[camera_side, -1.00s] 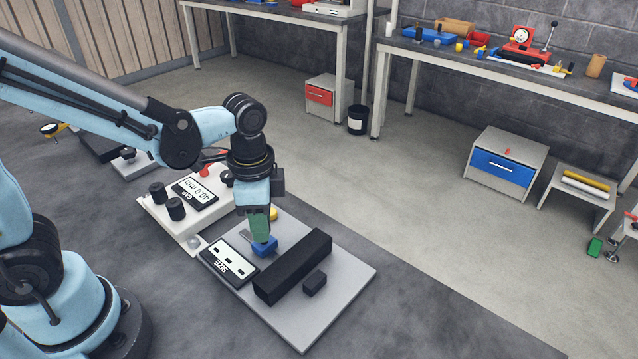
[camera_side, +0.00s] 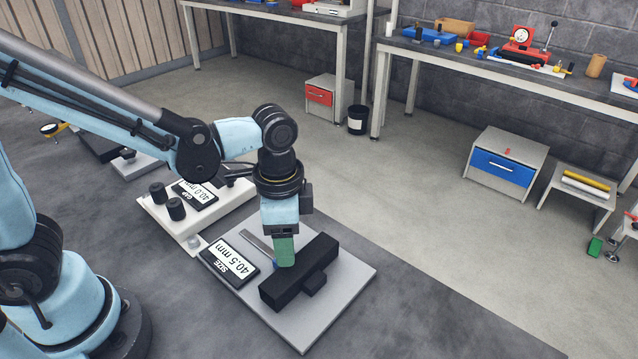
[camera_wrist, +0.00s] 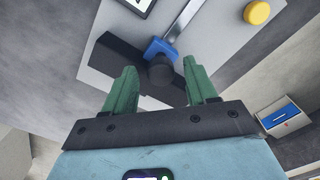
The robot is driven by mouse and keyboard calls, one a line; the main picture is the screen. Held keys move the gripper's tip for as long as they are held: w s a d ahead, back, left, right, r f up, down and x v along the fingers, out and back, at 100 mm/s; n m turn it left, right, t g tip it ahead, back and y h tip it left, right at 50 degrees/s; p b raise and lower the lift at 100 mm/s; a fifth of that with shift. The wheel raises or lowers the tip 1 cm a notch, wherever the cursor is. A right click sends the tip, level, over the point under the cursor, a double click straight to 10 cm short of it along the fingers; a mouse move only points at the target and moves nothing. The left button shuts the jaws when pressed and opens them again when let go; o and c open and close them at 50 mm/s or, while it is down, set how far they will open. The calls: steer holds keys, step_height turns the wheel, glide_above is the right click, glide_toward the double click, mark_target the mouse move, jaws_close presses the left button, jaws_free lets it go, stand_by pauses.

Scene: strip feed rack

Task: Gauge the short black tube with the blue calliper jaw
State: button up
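The black tube (camera_side: 290,287) looks like a square-sided bar lying on the grey plate. It touches a small black block (camera_side: 316,283) on its front right side, in the side view. The blue calliper jaw (camera_wrist: 160,48) sits on a metal rail against the tube's other side; a dark round piece (camera_wrist: 161,70) shows beside it. In the side view the jaw is mostly hidden behind my gripper (camera_side: 284,262). My gripper's green fingers (camera_wrist: 160,68) are apart, over the jaw and tube, with nothing visibly clamped between them. The size display (camera_side: 233,263) reads 40.5 mm.
The grey plate (camera_side: 342,293) has free room at right. A white unit (camera_side: 155,217) with black knobs and a gap display (camera_side: 194,194) reading 40.0 stands behind left.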

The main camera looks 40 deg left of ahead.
steer(key=shift+r, duration=0.1)
step_height(320, 180, up, 12)
stand_by(0.8)
stand_by(0.8)
steer(key=a+f+n+t, duration=0.4)
steer(key=a+n+t, duration=0.3)
steer(key=a+n, duration=0.2)
steer(key=shift+s+a, duration=0.25)
steer(key=shift+a, duration=0.9)
steer(key=shift+c, duration=0.5)
stand_by(0.6)
